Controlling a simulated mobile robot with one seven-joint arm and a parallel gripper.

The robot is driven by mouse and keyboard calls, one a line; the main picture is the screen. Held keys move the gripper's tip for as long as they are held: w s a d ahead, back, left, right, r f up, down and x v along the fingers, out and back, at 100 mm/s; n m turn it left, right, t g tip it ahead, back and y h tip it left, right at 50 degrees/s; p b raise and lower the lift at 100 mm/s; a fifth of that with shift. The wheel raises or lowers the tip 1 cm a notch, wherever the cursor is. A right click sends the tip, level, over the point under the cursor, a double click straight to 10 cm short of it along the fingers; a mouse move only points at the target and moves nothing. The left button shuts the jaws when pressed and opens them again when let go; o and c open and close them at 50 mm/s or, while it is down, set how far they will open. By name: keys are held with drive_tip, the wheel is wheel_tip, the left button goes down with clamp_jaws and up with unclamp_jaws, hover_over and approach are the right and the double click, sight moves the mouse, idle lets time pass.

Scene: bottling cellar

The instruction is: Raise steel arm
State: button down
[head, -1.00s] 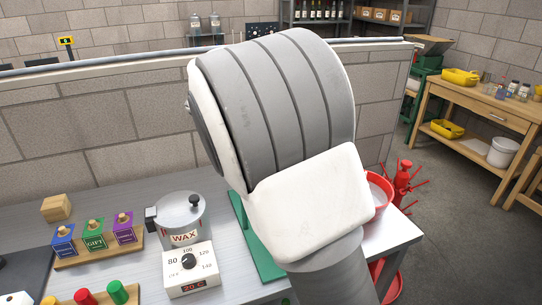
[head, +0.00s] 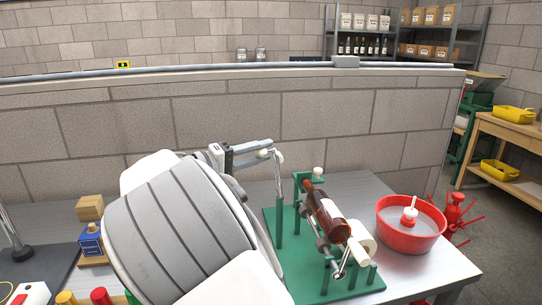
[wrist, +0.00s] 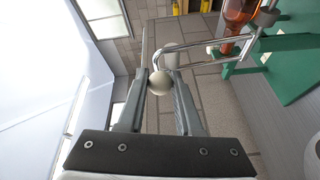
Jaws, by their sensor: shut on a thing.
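The green stand (head: 297,258) is on the steel bench and carries a dark red-brown bottle (head: 325,212), lying tilted with a pale label. A thin steel arm (head: 280,178) rises at the stand's left side; in the wrist view it is a bent bright rod (wrist: 222,62) with pale ball knobs at its end. My gripper (head: 268,149) is at the top of this arm. In the wrist view my gripper (wrist: 163,88) is shut on the steel arm, with the near knob (wrist: 158,83) between the fingers. My arm link hides part of the bench.
A red bowl (head: 411,249) with a white-handled tool stands right of the stand. A white roll (head: 362,237) is by the bottle's lower end. A low block wall (head: 330,125) runs behind the bench. A blue box and wooden block are at the left.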

drive_tip(key=shift+s+a+f+t+h, duration=0.1)
drive_tip(key=shift+a+f+t+h, duration=0.25)
drive_tip(key=shift+a+h, duration=0.2)
drive_tip(key=shift+n, duration=0.3)
drive_tip(key=c, duration=0.6)
unclamp_jaws()
drive_tip(key=shift+a, duration=0.1)
drive_tip(key=v, duration=1.7)
drive_tip(key=shift+s+a+r, duration=0.1)
drive_tip(key=shift+s, duration=0.15)
